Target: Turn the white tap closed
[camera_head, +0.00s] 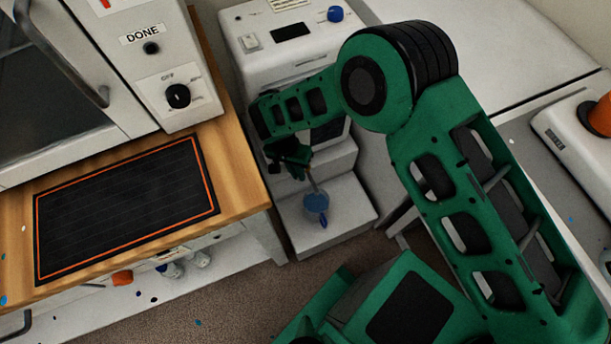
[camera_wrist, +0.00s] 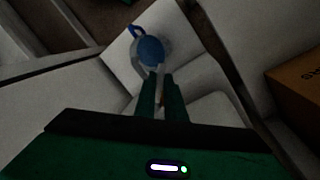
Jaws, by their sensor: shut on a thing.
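My gripper (camera_head: 303,168) is at the front of the white dispenser (camera_head: 262,62), above its lower step. Its two fingers (camera_wrist: 161,82) are close together in the wrist view. They are shut on the white tap, which is mostly hidden by the fingers and dark in the wrist view. A cup with blue contents (camera_head: 316,204) and a blue handle stands upright on the step just below. It also shows beyond the fingertips in the wrist view (camera_wrist: 151,50). A thin pale line runs from near the fingers toward the cup; I cannot tell whether it is liquid or solid.
A wooden counter (camera_head: 238,198) with a black, orange-edged mat (camera_head: 125,205) lies to the left, under a white oven unit with a black knob (camera_head: 177,96). The dispenser has a blue knob (camera_head: 335,14) on top. A white device with an orange knob (camera_head: 602,115) stands at the right.

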